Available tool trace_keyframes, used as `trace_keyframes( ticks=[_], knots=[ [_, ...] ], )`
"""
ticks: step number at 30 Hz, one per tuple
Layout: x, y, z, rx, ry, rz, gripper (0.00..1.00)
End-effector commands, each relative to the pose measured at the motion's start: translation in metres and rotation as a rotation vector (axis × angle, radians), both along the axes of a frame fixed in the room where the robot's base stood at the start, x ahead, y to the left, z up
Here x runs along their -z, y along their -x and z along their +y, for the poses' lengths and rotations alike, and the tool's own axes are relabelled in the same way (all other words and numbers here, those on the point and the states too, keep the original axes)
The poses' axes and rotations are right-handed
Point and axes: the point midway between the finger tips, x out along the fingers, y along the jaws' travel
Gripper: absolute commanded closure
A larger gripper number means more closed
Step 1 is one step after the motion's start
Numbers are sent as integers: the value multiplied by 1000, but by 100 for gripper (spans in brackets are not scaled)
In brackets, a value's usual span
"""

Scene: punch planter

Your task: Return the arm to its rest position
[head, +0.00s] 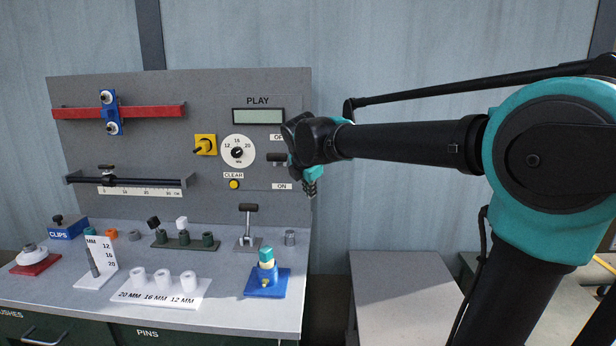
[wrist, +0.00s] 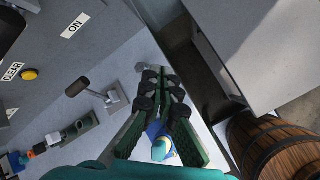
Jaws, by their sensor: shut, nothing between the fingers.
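My gripper (head: 311,187) is at the end of my arm, which reaches in from the right in the head view. It hangs in front of the right edge of the grey panel, above the bench. In the wrist view its fingers (wrist: 158,90) are shut together and hold nothing. A blue base with a teal-topped piece (head: 266,270) stands on the bench below and to the left of the gripper. It also shows in the wrist view (wrist: 160,145), partly hidden between the fingers.
The panel (head: 150,150) carries a dial (head: 238,151), a display (head: 258,117) and a red rail (head: 150,112). A lever (head: 248,222) and white holders (head: 160,290) stand on the bench. A pale table (head: 405,285) is to the right. A wooden barrel (wrist: 275,145) is at the right in the wrist view.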

Motion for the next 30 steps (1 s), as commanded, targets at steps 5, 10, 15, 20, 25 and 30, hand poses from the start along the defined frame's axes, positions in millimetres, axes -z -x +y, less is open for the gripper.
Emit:
trace_keyframes(
  ticks=[5, 10, 15, 20, 25, 30],
  knots=[
    [78, 42, -79, 492, -297, 30, 100],
    [148, 99, -137, 970, -567, 45, 100],
    [212, 166, -178, 1443, -818, 47, 100],
    [255, 220, -197, 1794, -995, 42, 100],
    [276, 249, -202, 1983, -1087, 37, 100],
    [278, 253, -203, 2007, -1099, 37, 100]
  ],
)
